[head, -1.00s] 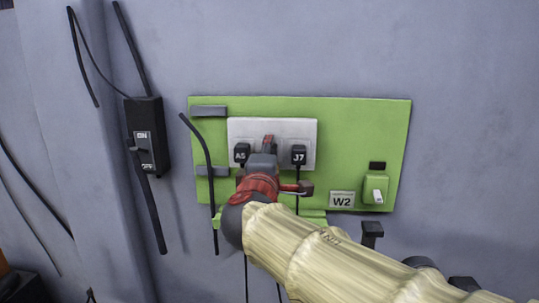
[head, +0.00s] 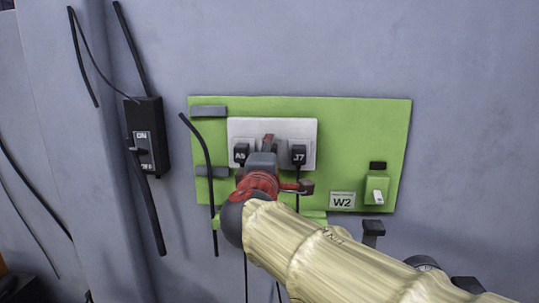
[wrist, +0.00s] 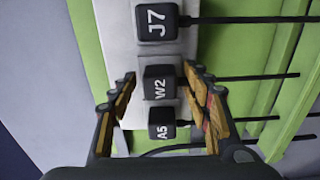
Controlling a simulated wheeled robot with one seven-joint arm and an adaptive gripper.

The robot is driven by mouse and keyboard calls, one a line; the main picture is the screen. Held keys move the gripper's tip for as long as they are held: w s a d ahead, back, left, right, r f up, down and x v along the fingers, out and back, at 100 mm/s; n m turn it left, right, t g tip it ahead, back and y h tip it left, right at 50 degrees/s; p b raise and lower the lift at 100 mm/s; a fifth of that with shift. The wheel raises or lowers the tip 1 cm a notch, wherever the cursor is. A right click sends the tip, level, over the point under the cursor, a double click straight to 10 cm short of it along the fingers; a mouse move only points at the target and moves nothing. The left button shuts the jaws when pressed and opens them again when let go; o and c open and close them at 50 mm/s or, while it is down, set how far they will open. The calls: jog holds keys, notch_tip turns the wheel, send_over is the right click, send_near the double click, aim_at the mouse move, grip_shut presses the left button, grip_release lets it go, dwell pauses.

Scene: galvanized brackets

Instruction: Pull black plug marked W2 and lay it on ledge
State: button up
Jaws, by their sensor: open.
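The black plug marked W2 (wrist: 160,84) sits in the white socket strip (wrist: 120,50), between plug J7 (wrist: 156,22) and plug A5 (wrist: 162,124). My gripper (wrist: 160,76) is open in the wrist view, with one finger on each side of W2 and a gap visible on the left. Whether the right finger touches the plug is unclear. In the head view my gripper (head: 268,142) is in front of the strip and hides W2. A narrow green ledge (head: 314,217) shows partly at the green board's lower edge, behind my arm.
The green board (head: 360,125) carries a W2 label plate (head: 342,201) and a small green switch box (head: 377,190). Plugs A5 (head: 241,151) and J7 (head: 298,154) flank my gripper closely. Black cables hang below. A black ON/OFF switch (head: 148,140) is at left.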

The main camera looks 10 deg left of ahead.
jog(key=shift+f+b, duration=0.1)
jog(key=shift+b, duration=0.4)
dwell(0.4)
grip_shut()
dwell(0.6)
jog(key=shift+s, duration=0.1)
jog(key=shift+s+d+b, duration=0.15)
jog(key=shift+s+b, duration=0.9)
jog(key=shift+s, duration=1.8)
jog(key=shift+s, duration=0.1)
